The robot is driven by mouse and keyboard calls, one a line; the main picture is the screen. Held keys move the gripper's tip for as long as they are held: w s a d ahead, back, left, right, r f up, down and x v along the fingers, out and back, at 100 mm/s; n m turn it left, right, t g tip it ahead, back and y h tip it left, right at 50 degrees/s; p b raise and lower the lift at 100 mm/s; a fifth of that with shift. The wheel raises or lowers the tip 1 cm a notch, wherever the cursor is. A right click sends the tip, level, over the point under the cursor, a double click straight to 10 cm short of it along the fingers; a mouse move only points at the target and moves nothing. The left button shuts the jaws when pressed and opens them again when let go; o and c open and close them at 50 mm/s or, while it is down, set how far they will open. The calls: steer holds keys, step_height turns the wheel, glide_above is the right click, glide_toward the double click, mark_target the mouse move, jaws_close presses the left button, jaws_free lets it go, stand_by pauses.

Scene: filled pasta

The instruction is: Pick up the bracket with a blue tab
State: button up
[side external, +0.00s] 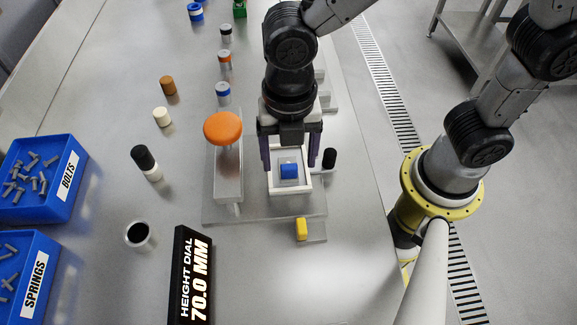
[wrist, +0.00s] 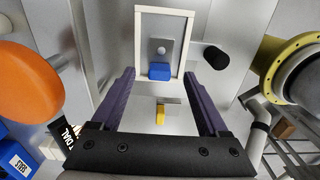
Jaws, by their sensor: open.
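The bracket with a blue tab (side external: 289,170) lies inside a white rectangular frame (side external: 273,191) on a metal fixture. In the wrist view its grey plate with a round hole or stud shows above the blue tab (wrist: 159,72). My gripper (side external: 289,165) is open, with its dark purple fingers pointing down at either side of the bracket. The wrist view shows both fingertips (wrist: 159,75) spread wide, left and right of the blue tab, with nothing between them touched. The exact height of the fingertips above the bracket is hard to tell.
A yellow-tabbed piece (side external: 302,229) sits in front of the frame. An orange knob (side external: 223,129) stands close on the left, and a black cylinder (side external: 329,159) close on the right. A height dial sign (side external: 192,275) reads 70.0 MM. Blue bins (side external: 45,177) stand far left.

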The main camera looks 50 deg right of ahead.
mark_target(288, 165)
steer(key=shift+f, duration=1.4)
jaws_close()
